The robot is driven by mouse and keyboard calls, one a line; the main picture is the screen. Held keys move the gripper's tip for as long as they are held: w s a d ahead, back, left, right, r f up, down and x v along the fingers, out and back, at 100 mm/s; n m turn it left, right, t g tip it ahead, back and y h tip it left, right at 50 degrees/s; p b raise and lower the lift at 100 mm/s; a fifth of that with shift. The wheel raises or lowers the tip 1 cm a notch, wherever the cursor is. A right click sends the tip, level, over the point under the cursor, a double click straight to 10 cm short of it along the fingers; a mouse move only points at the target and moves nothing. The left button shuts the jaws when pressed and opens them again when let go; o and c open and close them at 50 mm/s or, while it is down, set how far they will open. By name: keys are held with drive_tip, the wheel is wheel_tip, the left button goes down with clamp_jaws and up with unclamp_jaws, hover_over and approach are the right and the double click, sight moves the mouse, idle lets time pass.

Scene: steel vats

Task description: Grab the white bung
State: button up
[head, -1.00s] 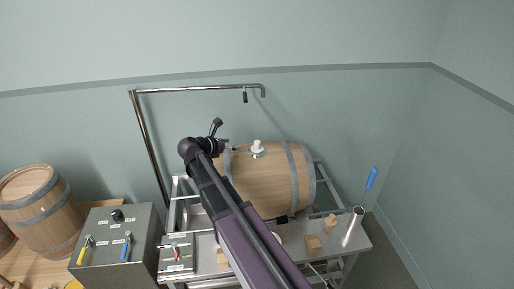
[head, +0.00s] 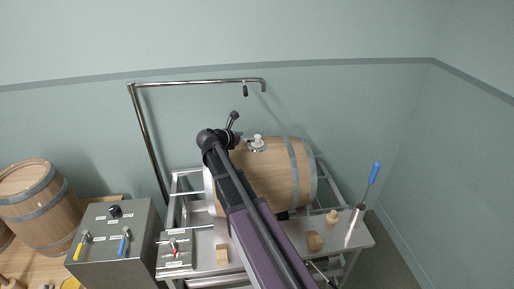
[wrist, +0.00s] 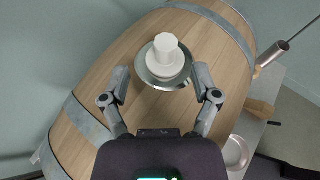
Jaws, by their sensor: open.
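The white bung (wrist: 165,52) sits upright in a round metal collar (wrist: 153,80) on top of the wooden barrel (wrist: 112,64). In the head view the bung (head: 257,140) shows small on the barrel (head: 272,180), just right of my gripper (head: 236,137). In the wrist view my gripper (wrist: 161,86) is open and empty. Its two fingers stand left and right of the collar, with the bung ahead of and between them, slightly beyond the fingertips. I see no contact with the bung.
The barrel lies on a steel frame table (head: 205,240) with wooden blocks (head: 314,241) and a metal tube (head: 355,222) holding a blue-handled tool. A bent steel pipe (head: 200,84) rises behind. A control box (head: 112,245) and another barrel (head: 40,200) stand left.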

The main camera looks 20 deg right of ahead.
sight(257, 136)
drive_tip(key=shift+w+d+f, duration=0.15)
drive_tip(key=shift+d+f, duration=0.05)
drive_tip(key=shift+d, duration=0.25)
drive_tip(key=shift+d, duration=0.1)
drive_tip(key=shift+s+b+x, duration=0.15)
drive_tip(key=shift+b+x, duration=0.35)
drive_tip(key=shift+x, duration=0.75)
drive_tip(key=shift+s+b+x, duration=0.1)
drive_tip(key=shift+b+x, duration=0.4)
drive_tip(key=shift+x, duration=0.75)
drive_tip(key=shift+d+r, duration=0.1)
clamp_jaws()
